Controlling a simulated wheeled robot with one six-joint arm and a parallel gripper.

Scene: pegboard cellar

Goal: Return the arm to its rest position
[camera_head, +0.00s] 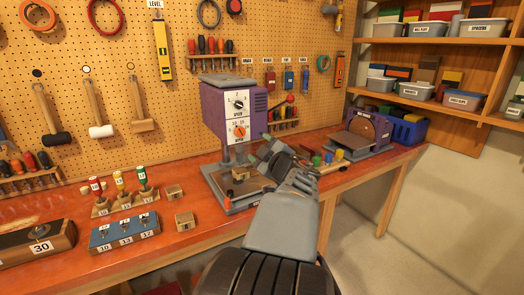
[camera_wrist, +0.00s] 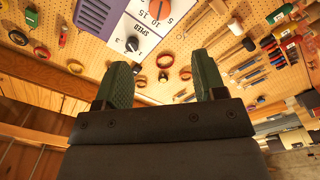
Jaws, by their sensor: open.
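My arm reaches up over the front edge of the orange-red workbench (camera_head: 70,208), with my gripper (camera_head: 268,153) in front of the purple drill press (camera_head: 218,105). In the wrist view my gripper (camera_wrist: 162,80) has its two dark green fingers apart, with nothing between them. The drill press's dial panel (camera_wrist: 140,28) shows beyond the fingers at the top of that view, and the picture is turned over. A small wooden block (camera_head: 240,174) lies on the drill press base, apart from my gripper as far as I can tell.
A disc sander (camera_head: 362,135) and a blue bin (camera_head: 408,128) stand at the right. Left on the bench are a blue numbered block (camera_head: 125,232), a stand with colored-handled tools (camera_head: 120,205) and loose wooden blocks (camera_head: 184,221). A pegboard (camera_head: 110,60) backs the bench. Floor at right is clear.

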